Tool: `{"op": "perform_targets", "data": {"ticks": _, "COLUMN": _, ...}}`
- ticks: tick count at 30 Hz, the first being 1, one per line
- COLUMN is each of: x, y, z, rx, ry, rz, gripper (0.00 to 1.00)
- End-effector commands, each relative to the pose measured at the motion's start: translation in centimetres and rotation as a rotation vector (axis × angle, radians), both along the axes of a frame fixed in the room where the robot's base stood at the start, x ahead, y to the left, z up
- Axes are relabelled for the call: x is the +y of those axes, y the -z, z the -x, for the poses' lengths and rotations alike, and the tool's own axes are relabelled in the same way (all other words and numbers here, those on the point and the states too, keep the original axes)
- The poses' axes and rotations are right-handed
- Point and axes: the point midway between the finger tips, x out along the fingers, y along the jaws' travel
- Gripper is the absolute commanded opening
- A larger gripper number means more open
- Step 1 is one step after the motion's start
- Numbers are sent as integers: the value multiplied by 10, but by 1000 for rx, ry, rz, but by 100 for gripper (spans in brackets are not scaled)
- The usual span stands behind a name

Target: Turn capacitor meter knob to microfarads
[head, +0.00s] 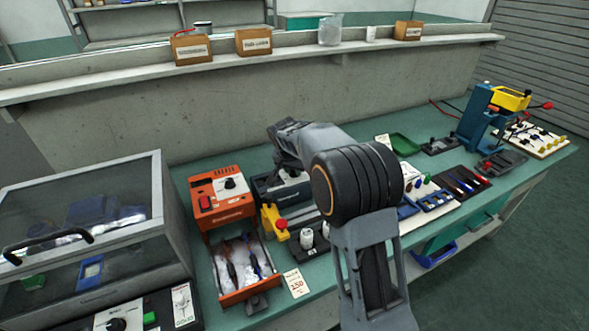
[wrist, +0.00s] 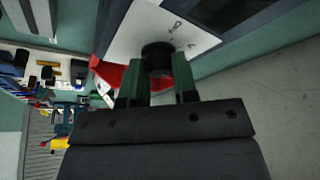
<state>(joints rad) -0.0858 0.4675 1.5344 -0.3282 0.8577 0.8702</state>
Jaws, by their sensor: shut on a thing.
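A black round knob (wrist: 157,57) sits on the white panel (wrist: 190,38) of the meter, with small dark markings beside it that are too small to read surely. My gripper (wrist: 159,76) is shut on this knob, with one finger on each side of it. In the head view the dark box of the meter (head: 265,193) stands on the bench, partly hidden behind my arm. The knob's pointer cannot be made out, so its setting cannot be told.
An orange unit (head: 222,190) with its own knob stands left of the meter, above an orange tray (head: 243,268) of tools. A yellow and red piece (head: 275,223) is close in front of the meter. A clear-lidded cabinet (head: 90,225) fills the left. A concrete wall (head: 220,115) rises behind.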

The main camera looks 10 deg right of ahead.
Motion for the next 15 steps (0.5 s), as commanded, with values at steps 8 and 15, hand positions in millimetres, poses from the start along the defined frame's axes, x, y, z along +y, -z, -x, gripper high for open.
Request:
{"op": "perform_targets", "data": {"ticks": 8, "x": 1, "y": 0, "z": 0, "rx": -1, "ry": 1, "rz": -1, "gripper": 3}}
{"op": "perform_targets", "data": {"ticks": 15, "x": 0, "y": 0, "z": 0, "rx": -1, "ry": 1, "rz": -1, "gripper": 47}}
